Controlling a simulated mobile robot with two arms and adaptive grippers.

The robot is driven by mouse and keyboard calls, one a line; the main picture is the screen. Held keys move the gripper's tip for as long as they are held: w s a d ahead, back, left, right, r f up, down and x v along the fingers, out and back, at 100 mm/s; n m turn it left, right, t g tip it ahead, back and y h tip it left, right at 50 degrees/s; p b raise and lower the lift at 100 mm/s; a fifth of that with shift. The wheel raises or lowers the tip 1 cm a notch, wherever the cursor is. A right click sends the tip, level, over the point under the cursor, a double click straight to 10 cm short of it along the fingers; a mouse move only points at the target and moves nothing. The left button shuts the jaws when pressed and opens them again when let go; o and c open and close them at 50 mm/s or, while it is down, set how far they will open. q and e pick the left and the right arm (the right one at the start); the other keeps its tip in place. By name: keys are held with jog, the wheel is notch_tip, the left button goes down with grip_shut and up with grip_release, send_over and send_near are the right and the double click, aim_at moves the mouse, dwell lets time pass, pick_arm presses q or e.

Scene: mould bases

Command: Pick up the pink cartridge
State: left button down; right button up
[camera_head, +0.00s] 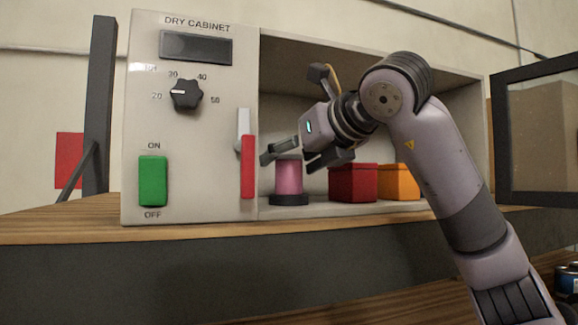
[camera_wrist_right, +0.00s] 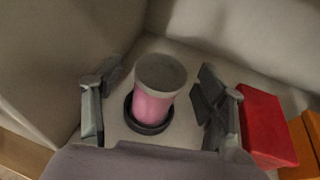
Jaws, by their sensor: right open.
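The pink cartridge (camera_head: 289,178) stands upright inside the dry cabinet (camera_head: 190,120), in a dark round base on the cabinet floor. It has a grey top, which shows well in the right wrist view (camera_wrist_right: 155,98). My right gripper (camera_head: 298,158) reaches into the cabinet above the cartridge and is open. In the right wrist view its two fingers (camera_wrist_right: 154,105) are on either side of the cartridge with gaps between, and nothing is held. My left gripper is not in view.
A red box (camera_head: 353,184) and an orange box (camera_head: 398,183) stand right of the cartridge inside the cabinet. The cabinet's left inner wall is close to the cartridge. The cabinet door (camera_head: 540,130) is open at the right. A wooden tabletop (camera_head: 60,222) bears the cabinet.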

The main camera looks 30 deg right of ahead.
jog(key=shift+w+d+f, duration=0.1)
jog(key=shift+w+f, duration=0.05)
jog(key=shift+w, duration=0.4)
jog(key=shift+w+f, duration=0.15)
jog(key=shift+w, duration=0.05)
jog(key=shift+s, duration=0.15)
jog(key=shift+c, duration=1.2)
jog(key=c, duration=1.1)
